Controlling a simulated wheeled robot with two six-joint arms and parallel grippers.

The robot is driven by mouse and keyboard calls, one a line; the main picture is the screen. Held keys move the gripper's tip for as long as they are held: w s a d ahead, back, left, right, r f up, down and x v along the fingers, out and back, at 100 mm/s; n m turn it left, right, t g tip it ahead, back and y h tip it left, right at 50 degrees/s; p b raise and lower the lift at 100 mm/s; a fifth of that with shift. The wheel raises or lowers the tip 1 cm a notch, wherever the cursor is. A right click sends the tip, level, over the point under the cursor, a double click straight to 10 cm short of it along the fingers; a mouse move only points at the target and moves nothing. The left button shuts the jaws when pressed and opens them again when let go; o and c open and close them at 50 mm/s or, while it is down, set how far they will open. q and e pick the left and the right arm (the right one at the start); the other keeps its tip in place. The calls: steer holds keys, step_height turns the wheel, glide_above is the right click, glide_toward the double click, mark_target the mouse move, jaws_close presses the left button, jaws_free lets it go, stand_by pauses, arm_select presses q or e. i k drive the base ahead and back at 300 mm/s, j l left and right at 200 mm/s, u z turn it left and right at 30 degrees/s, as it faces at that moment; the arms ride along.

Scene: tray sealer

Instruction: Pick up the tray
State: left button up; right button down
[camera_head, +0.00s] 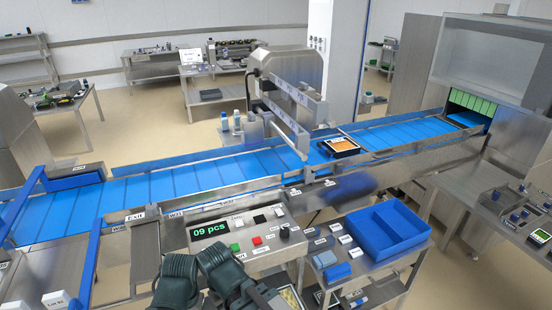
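A small dark tray with orange contents and a pale edge (340,146) lies on the blue conveyor belt, right of the grey machine head. Two dark grey-green parts of my arms show at the bottom edge, left of centre. The left one (176,276) and the right one (226,270) are in front of the control panel, well short of the tray and not touching it. No fingertips can be made out, so I cannot tell whether either gripper is open or shut.
The blue conveyor (235,171) runs from lower left to a tunnel with green strips (472,103). A metal machine head (290,95) overhangs it. The control panel (250,236) reads "09 pcs". A blue divided bin (385,238) stands on a side table at lower right.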

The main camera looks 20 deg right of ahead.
mark_target(343, 147)
steer(key=i+l+u, duration=0.15)
steer(key=l+u, duration=0.15)
steer(key=l, duration=1)
steer(key=l+u, duration=0.25)
steer(key=l, duration=1.1)
